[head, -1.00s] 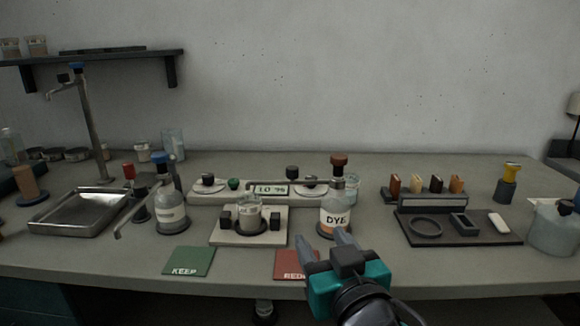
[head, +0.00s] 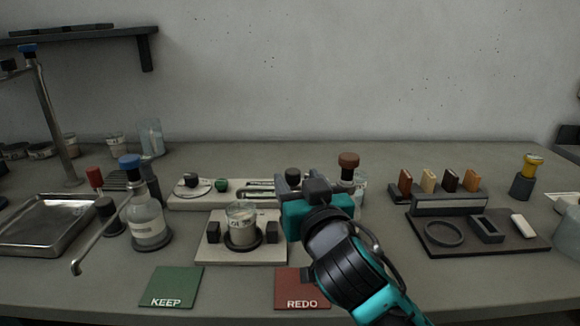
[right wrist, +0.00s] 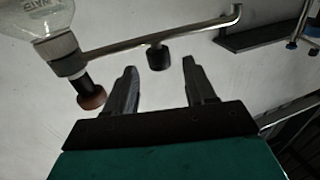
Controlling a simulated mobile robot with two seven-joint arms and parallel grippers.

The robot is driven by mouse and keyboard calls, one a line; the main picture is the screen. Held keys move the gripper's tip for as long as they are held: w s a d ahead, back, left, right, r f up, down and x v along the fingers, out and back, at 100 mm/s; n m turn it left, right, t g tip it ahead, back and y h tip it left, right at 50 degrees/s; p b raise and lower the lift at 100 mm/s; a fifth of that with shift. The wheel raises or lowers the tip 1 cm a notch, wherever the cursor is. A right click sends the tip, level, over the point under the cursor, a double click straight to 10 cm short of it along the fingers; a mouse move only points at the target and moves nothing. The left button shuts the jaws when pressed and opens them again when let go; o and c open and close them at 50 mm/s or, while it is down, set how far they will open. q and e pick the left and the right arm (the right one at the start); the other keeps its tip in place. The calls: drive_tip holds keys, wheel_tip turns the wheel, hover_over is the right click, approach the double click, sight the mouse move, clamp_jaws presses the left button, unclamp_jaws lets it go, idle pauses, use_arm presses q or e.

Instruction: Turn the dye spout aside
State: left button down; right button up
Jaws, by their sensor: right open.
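The dye bottle is mostly hidden behind my right gripper in the head view; its brown cap (head: 348,160) shows above. In the right wrist view a bottle with a grey collar (right wrist: 62,52) and brown cap (right wrist: 91,96) hangs upside down in the picture. Its thin metal spout (right wrist: 160,36) runs right from the collar, beyond my fingertips. My right gripper (head: 296,184) is open and empty, left of the brown cap in the head view; both fingers show in the right wrist view (right wrist: 160,75). Contact with the spout is not visible. My left gripper is not in view.
A beaker (head: 241,222) stands on a pale stand left of my right arm. A blue-capped bottle (head: 148,225) with a long spout stands farther left. Green KEEP (head: 170,285) and red REDO (head: 289,285) mats lie in front. A dark tray (head: 470,250) is at right.

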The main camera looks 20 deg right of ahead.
sight(291, 169)
drive_tip(key=w, duration=0.5)
drive_tip(key=shift+w, duration=0.4)
clamp_jaws()
